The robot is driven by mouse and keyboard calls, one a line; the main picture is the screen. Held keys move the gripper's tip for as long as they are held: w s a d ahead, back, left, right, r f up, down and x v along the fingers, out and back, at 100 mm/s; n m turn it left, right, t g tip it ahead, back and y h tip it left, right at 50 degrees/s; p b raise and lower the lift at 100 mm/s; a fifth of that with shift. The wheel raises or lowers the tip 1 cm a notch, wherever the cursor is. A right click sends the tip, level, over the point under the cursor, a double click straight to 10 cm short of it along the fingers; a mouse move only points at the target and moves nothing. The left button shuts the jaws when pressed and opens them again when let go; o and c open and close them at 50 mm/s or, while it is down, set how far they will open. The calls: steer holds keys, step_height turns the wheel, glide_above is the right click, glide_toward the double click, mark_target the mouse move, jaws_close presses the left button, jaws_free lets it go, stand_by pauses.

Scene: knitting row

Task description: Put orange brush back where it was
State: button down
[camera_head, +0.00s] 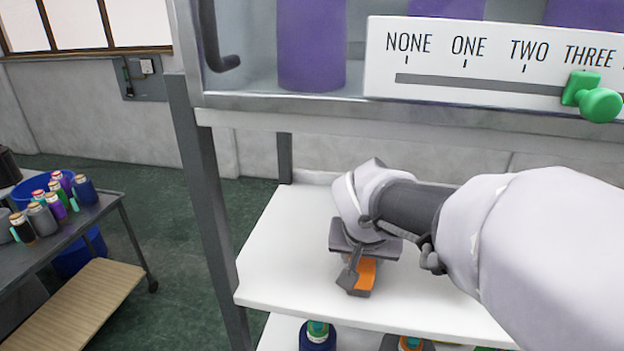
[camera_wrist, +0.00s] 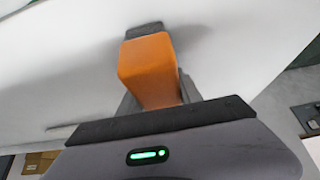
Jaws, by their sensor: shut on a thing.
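The orange brush (camera_head: 364,273) is at the white shelf under the machine. My gripper (camera_head: 352,268) is shut on it, seen from the side and partly hiding it. In the wrist view the orange block of the brush (camera_wrist: 150,68) stands out between the dark fingers (camera_wrist: 156,92), with a dark grey part at its far end. The brush is close over the white shelf surface (camera_head: 290,230). I cannot tell whether it touches the shelf.
Above is a panel (camera_head: 480,70) marked NONE to THREE with a green slider knob (camera_head: 597,103). A grey post (camera_head: 205,200) stands left of the shelf. Spools sit on a lower shelf (camera_head: 318,335). A cart (camera_head: 95,215) with several coloured spools is at the left.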

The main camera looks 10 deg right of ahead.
steer(key=shift+f, duration=0.1)
steer(key=c, duration=0.8)
jaws_free()
steer(key=shift+w, duration=0.1)
